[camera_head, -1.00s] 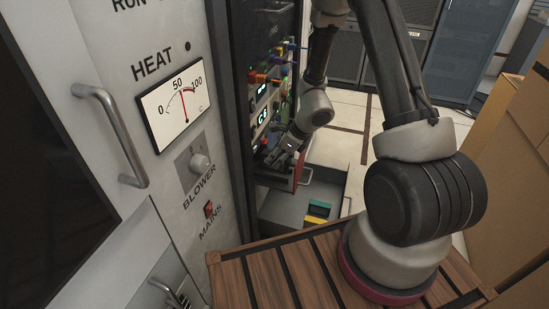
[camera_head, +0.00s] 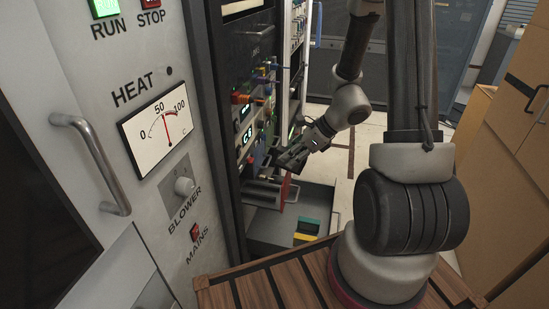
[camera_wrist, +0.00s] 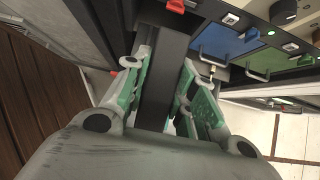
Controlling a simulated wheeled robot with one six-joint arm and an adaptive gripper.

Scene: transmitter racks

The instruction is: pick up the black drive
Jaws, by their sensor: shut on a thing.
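The black drive (camera_wrist: 165,85) shows in the wrist view as a dark bar between the two green-padded fingers of my gripper (camera_wrist: 162,75). The fingers touch or nearly touch its two sides, and my gripper is shut on it. Its far end runs up toward the dark rack edge; I cannot tell whether it is fully clear of its slot. In the head view my gripper (camera_head: 292,158) is beside the rack front, and the drive is hard to tell from the dark fingers there.
A blue drive (camera_wrist: 228,38) and a green drive (camera_wrist: 278,60) with metal handles sit beside it. Below my gripper is an open grey drawer (camera_head: 270,229) with green and yellow items. A slatted wooden top (camera_head: 285,285) is in front; cardboard boxes (camera_head: 515,150) stand right.

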